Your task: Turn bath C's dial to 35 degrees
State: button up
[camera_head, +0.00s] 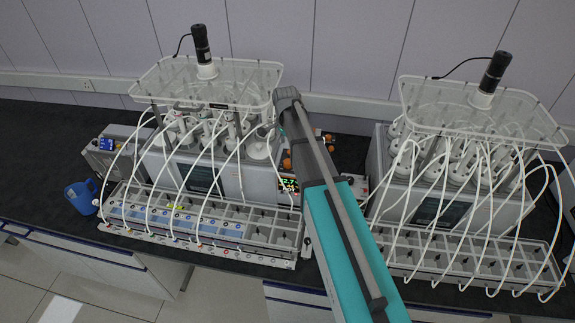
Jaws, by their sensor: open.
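Two reactor baths stand on the dark bench, a left bath (203,180) and a right bath (436,212). I cannot read any letter that tells which is bath C. A lit display (290,183) with red and green digits shows at the right end of the left bath, partly covered by my arm. Its full reading is not legible, and no dial can be made out clearly. My teal and grey arm reaches up from the bottom right to a dark joint beside the left bath's clear top plate (212,80). My gripper is not visible.
White tubes arch from both baths to front racks, the left rack (185,240) and the right rack. A grey unit with a blue display (107,144) and a blue jug (80,196) stand at the left. Orange-capped items are behind my arm. Bare bench shows at far left.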

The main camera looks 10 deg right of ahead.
aim_at(288, 161)
jog(key=shift+s+d+f+b, duration=0.1)
jog(key=shift+f+b, duration=1.65)
jog(key=shift+f, duration=0.15)
jog(key=shift+s+f+b, duration=0.1)
jog(key=shift+f+b, duration=1.6)
jog(key=shift+f, duration=0.15)
jog(key=shift+c, duration=0.3)
jog(key=c, duration=1.1)
